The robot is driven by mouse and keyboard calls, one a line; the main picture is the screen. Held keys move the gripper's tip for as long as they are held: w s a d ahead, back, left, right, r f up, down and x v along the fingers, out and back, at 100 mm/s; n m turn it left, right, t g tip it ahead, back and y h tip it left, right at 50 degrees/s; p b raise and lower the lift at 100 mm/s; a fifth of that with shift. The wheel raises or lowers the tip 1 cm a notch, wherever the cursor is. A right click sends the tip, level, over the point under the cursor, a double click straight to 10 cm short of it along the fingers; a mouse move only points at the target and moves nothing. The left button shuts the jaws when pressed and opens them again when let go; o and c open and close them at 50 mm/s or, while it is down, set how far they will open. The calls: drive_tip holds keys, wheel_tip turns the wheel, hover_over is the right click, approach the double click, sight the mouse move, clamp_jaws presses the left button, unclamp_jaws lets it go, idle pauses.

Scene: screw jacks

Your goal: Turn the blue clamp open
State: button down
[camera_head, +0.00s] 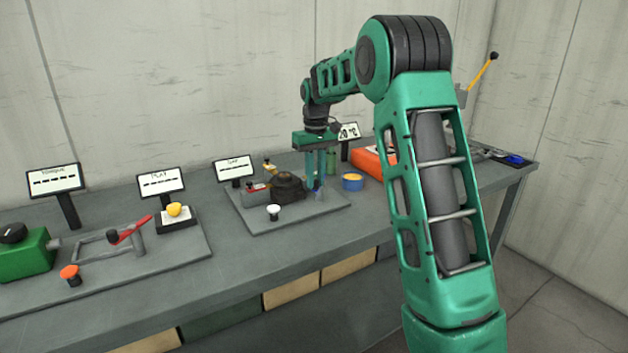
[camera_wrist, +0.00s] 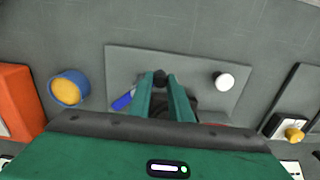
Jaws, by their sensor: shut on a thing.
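The blue clamp (camera_head: 317,186) is at the right side of a grey plate (camera_head: 268,221), beside a dark round device (camera_head: 288,187). In the wrist view its blue part (camera_wrist: 122,101) sticks out to the left of my left finger. My gripper (camera_head: 315,177) points down over the clamp with its fingers close together. In the wrist view a dark knob (camera_wrist: 160,77) shows between the fingertips, and my gripper appears shut on the clamp there. The fingers hide most of the clamp, so its turn angle cannot be told.
A white-topped knob (camera_head: 273,210) stands on the plate's front. A blue cup with yellow inside (camera_head: 353,182) and an orange box (camera_head: 373,161) are right of the plate. A display (camera_head: 233,169) stands behind. Left are a yellow button (camera_head: 174,209) and a red lever (camera_head: 131,229).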

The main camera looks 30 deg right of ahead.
drive_tip(key=shift+w+r, duration=0.1)
drive_tip(key=shift+w, duration=0.05)
drive_tip(key=c, duration=1.6)
unclamp_jaws()
wheel_tip(320, 180, up, 11)
drive_tip(key=shift+f, duration=0.2)
